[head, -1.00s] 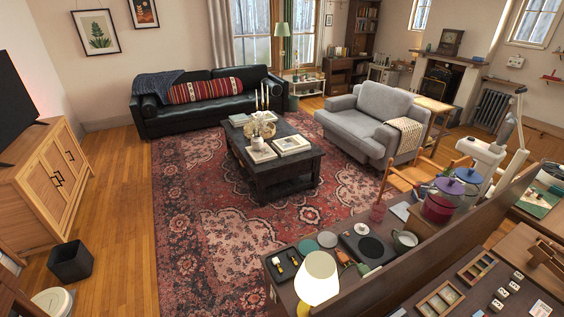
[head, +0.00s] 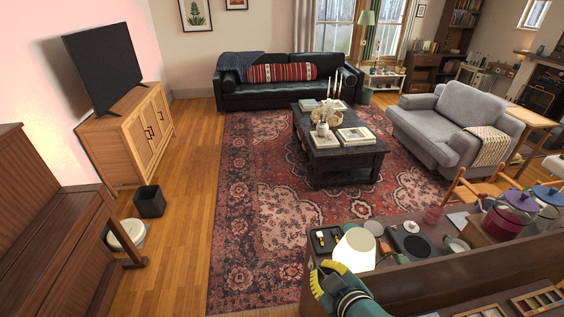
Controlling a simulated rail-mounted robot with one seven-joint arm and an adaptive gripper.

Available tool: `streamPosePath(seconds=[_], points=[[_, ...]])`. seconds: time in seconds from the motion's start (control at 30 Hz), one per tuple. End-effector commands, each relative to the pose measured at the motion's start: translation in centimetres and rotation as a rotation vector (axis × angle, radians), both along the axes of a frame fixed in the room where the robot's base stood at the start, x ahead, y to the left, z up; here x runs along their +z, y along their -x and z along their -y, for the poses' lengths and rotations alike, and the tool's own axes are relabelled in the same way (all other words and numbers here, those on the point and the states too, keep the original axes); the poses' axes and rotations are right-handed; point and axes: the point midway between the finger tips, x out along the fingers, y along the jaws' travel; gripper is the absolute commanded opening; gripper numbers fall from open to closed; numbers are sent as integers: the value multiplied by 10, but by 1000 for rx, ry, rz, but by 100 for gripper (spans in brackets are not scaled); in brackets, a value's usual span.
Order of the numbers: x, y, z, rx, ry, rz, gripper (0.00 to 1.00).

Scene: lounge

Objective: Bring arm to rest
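A yellow and dark teal shape (head: 345,292) stands at the bottom edge, just below a lit white lampshade (head: 356,248).
A long wooden counter (head: 440,270) with jars, a pot and small items fills the lower right. A brown piano (head: 40,230) stands at left, near a black bin (head: 150,201). The rug (head: 265,225) before the coffee table (head: 345,160) is clear.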

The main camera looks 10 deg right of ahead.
Motion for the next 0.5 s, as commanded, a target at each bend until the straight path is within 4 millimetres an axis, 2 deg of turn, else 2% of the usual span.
streamPosePath(seconds=[0.03,0.07,0.1,0.17,0.2,0.27,0.33,0.4,0.5], points=[[35,-10,-28,19,7,88,0],[55,-14,-42,21,4,140,0],[83,-16,-60,21,-9,215,0],[126,-13,-84,14,-40,330,0],[154,-8,-97,7,-70,408,0],[195,5,-110,-10,-128,526,0],[239,27,-114,-46,-208,661,0],[277,54,-104,-97,-295,791,0],[318,89,-89,-161,-491,950,0]])
